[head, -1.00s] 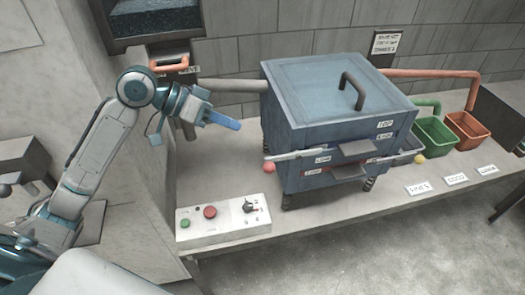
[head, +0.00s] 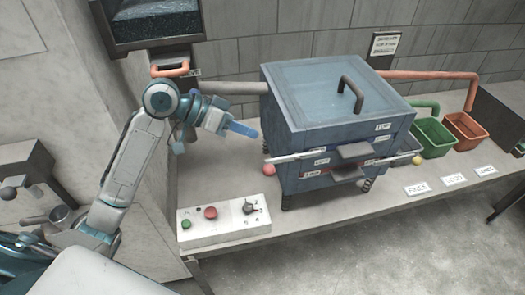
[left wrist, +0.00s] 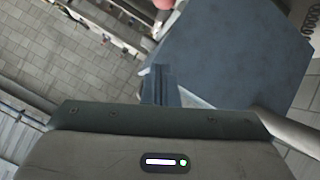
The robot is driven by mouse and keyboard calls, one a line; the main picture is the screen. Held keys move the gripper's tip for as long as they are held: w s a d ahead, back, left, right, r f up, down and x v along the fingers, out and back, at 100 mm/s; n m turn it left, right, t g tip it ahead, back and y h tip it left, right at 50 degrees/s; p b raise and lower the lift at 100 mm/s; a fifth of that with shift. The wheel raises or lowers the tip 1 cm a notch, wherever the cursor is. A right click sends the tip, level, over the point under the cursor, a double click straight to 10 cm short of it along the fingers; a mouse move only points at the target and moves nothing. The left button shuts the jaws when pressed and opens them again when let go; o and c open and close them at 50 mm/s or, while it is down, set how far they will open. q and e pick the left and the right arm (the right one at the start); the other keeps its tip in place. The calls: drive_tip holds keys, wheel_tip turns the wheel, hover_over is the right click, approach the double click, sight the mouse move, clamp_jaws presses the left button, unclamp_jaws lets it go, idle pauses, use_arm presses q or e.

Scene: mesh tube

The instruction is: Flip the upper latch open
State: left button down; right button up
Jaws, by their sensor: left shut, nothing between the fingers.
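The blue-grey box (head: 330,125) stands on the bench with its lid down. Two bars cross its front: a pale upper one (head: 295,157) on the left, and a lower one, mostly hidden, with a red stripe. A pink ball (head: 268,169) shows at the left end and a yellow ball (head: 417,160) at the right end. I cannot tell exactly how the latches sit. My left gripper (head: 242,129) is shut and empty, left of the box and apart from it. Its fingers (left wrist: 160,84) show in the left wrist view, beside the box side (left wrist: 225,50). My right gripper is out of view.
A control panel (head: 225,228) with buttons and a knob sits in front of the box at the left. Green (head: 434,138) and orange (head: 467,132) bins stand at the right. A pipe (head: 233,87) runs behind my left gripper.

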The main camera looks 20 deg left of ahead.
use_arm(q)
drive_tip(key=d+f+p, duration=0.3)
drive_tip(key=d+f, duration=0.1)
drive_tip(key=f, duration=0.2)
drive_tip(key=shift+s+f, duration=0.15)
drive_tip(key=shift+d, duration=0.1)
drive_tip(key=shift+f, duration=0.1)
idle(0.4)
